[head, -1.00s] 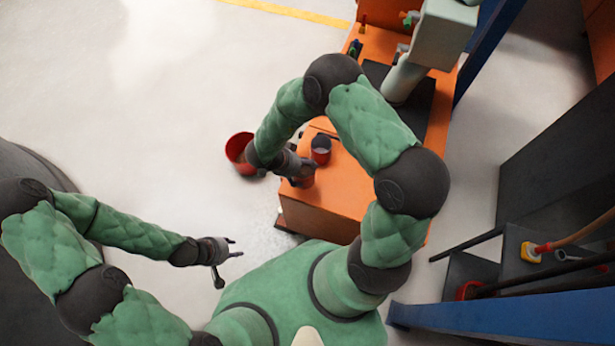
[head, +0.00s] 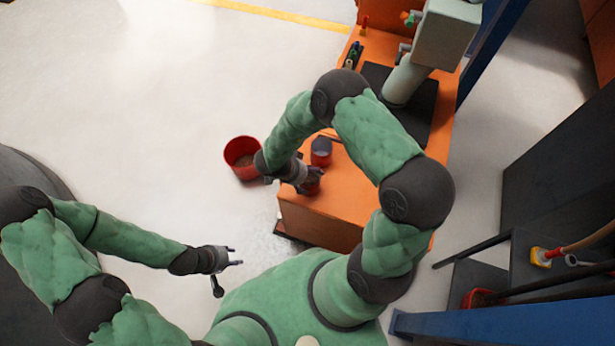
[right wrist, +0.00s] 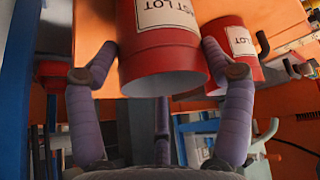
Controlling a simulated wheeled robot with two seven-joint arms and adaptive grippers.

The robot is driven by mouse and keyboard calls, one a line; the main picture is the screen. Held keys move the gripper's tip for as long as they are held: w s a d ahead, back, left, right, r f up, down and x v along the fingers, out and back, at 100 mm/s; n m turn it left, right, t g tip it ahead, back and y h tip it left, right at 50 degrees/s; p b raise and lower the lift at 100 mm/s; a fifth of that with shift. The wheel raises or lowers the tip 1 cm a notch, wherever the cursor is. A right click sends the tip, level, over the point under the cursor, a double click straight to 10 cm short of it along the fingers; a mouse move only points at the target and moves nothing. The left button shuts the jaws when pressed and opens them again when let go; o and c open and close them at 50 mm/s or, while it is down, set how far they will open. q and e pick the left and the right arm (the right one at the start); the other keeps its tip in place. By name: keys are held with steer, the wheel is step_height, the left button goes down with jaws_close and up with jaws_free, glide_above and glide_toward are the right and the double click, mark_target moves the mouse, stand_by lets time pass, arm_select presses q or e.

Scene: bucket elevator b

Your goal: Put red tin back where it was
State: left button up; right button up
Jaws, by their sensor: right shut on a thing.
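A red tin (head: 313,184) with brown contents is between the fingers of my right gripper (head: 308,180), over the near end of the orange bench (head: 345,195). In the right wrist view the fingers close on both sides of this red tin (right wrist: 162,62), which has a white label ending in "LOT". Whether it touches the bench top I cannot tell. A second red tin (head: 321,150), grey inside, stands just behind it; it also shows in the right wrist view (right wrist: 232,50). My left gripper (head: 237,256) is open and empty, away from the bench.
A pale green machine (head: 445,40) stands at the bench's far end. A blue beam (head: 500,325) and dark shelving are at the right.

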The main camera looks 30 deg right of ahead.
steer(key=o, duration=1.3)
steer(key=p+v, duration=0.6)
steer(key=v, duration=0.6)
step_height(320, 180, down, 7)
steer(key=w+n+t+y, duration=0.2)
steer(key=n+t+y, duration=0.2)
steer(key=n, duration=0.3)
steer(key=s+a+n+g+y, duration=0.1)
steer(key=s+a+n+y, duration=0.1)
steer(key=s, duration=0.2)
steer(key=s+a+f+n+g+y, duration=0.1)
steer(key=s+a+n+y, duration=0.1)
steer(key=s, duration=0.3)
steer(key=s+a+f+n+g+y, duration=0.1)
steer(key=s+a+n+y, duration=0.1)
steer(key=s+a, duration=0.2)
steer(key=shift+s, duration=0.25)
